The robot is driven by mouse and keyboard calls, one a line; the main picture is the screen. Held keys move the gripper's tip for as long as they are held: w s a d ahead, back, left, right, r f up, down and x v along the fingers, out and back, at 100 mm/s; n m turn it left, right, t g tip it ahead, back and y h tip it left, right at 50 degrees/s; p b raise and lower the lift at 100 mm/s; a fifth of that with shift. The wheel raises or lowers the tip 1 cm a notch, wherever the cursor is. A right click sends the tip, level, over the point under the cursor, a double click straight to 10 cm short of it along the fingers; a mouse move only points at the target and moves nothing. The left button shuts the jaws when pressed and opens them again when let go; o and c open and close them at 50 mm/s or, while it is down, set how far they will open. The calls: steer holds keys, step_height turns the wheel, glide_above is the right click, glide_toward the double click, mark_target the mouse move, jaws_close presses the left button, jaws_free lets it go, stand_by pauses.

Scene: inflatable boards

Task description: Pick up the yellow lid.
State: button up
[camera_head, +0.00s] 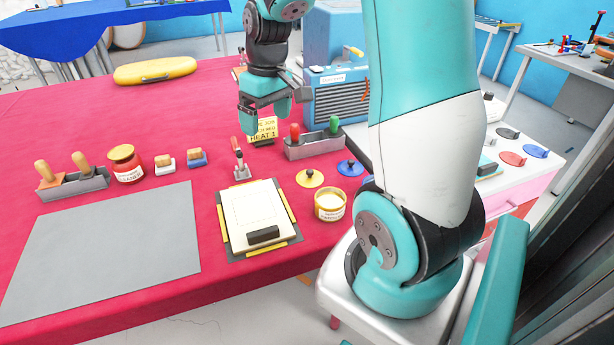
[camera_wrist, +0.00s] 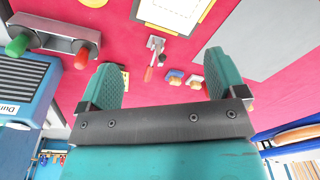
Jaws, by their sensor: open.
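The yellow lid (camera_head: 310,178) lies flat on the red tabletop, right of the clipboard and behind an open jar. It is round with a small knob on top. A yellow edge at the top border of the wrist view (camera_wrist: 94,2) looks like the same lid, mostly cut off.
A blue lid (camera_head: 350,168) lies close to the right of the yellow lid. The open jar (camera_head: 331,206) stands in front. A grey holder (camera_head: 315,146) with red and green handles stands behind. The clipboard (camera_head: 229,247) lies left; a blue radio-like box (camera_head: 335,96) stands right of my gripper.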

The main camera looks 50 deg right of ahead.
steer(key=s+d+f+m, duration=0.2)
steer(key=d+f, duration=0.2)
steer(key=d, duration=0.8)
steer(key=p, duration=0.1)
glide_above(310, 171)
steer(key=shift+g+h, duration=0.4)
steer(key=f, duration=1.1)
steer(key=shift+w, duration=0.2)
steer(key=shift+s+f+p, duration=0.2)
steer(key=shift+f+p, duration=0.45)
steer(key=shift+f, duration=2.4)
steer(key=shift+s, duration=0.1)
jaws_close()
